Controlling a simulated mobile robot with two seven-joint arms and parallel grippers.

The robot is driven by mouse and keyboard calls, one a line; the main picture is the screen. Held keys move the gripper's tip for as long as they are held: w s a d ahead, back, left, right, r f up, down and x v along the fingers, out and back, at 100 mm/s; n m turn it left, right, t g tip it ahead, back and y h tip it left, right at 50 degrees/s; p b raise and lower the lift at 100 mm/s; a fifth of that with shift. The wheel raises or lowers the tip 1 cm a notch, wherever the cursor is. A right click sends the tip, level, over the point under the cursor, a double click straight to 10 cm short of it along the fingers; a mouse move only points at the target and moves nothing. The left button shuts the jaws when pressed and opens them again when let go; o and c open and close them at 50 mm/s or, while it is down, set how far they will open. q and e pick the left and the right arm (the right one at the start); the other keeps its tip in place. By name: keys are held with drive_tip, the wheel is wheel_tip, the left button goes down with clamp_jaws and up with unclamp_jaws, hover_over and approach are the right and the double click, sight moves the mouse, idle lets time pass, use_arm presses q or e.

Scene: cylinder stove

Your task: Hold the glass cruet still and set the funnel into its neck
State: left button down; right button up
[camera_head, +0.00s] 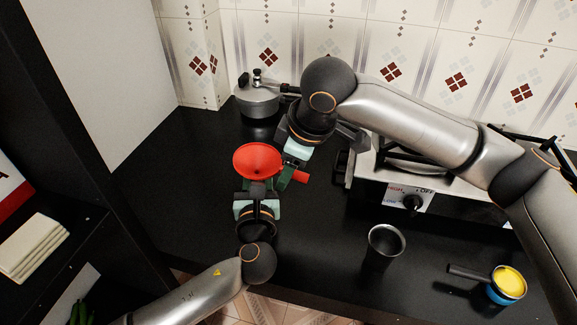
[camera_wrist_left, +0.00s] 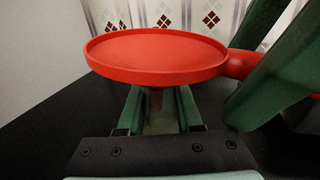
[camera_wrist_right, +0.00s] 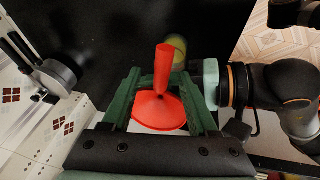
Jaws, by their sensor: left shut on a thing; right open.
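The red funnel (camera_head: 258,160) sits level, mouth up, over where my left gripper (camera_head: 258,184) holds. The glass cruet is almost wholly hidden under it; a dull, translucent neck-like part (camera_wrist_left: 156,101) shows between my left fingers, just below the funnel's bowl. My left gripper is shut on it. The spout is hidden, so I cannot see how deep it sits. The funnel's red handle (camera_wrist_right: 162,70) points between the fingers of my right gripper (camera_wrist_right: 163,82), which is open around it with gaps on both sides. A yellowish rounded thing (camera_wrist_right: 178,48) lies partly behind the handle.
A grey pot (camera_head: 258,102) stands behind, near the tiled wall. The stove (camera_head: 400,195) is to the right. A dark metal cup (camera_head: 384,243) and a blue-and-yellow pan-like vessel (camera_head: 507,284) stand front right. The black counter is clear left of the funnel.

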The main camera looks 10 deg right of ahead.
drive_tip(key=v, duration=1.2)
idle(0.5)
use_arm(q)
drive_tip(key=c, duration=0.5)
unclamp_jaws()
drive_tip(key=s, duration=1.2)
drive_tip(key=shift+a, duration=0.45)
drive_tip(key=shift+s, duration=0.1)
